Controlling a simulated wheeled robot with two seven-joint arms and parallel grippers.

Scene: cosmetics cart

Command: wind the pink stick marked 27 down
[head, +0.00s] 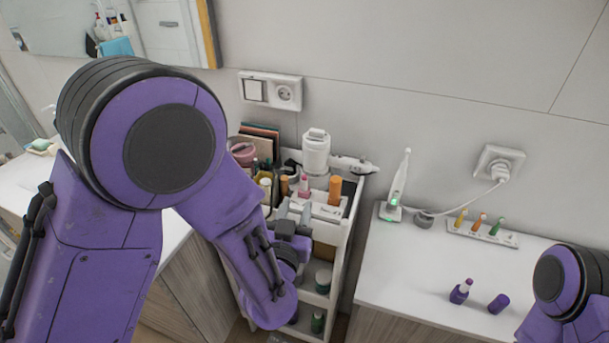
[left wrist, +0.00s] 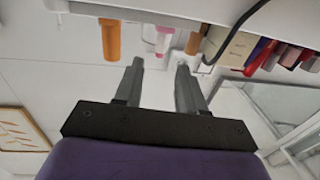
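My left gripper (head: 294,222) is close to the front of the cart, just in front of the sticks. In the left wrist view its two fingers (left wrist: 160,72) are apart with nothing between them, and the pink stick is beyond the gap, clear of the fingers. My right arm shows at the lower right, but its gripper is out of view.
Orange sticks (head: 335,190) flank the pink one. A white bottle (head: 316,152) stands behind. A white counter (head: 390,270) at right holds a purple lipstick (head: 460,292), its cap (head: 498,303) and an electric toothbrush (head: 398,185).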

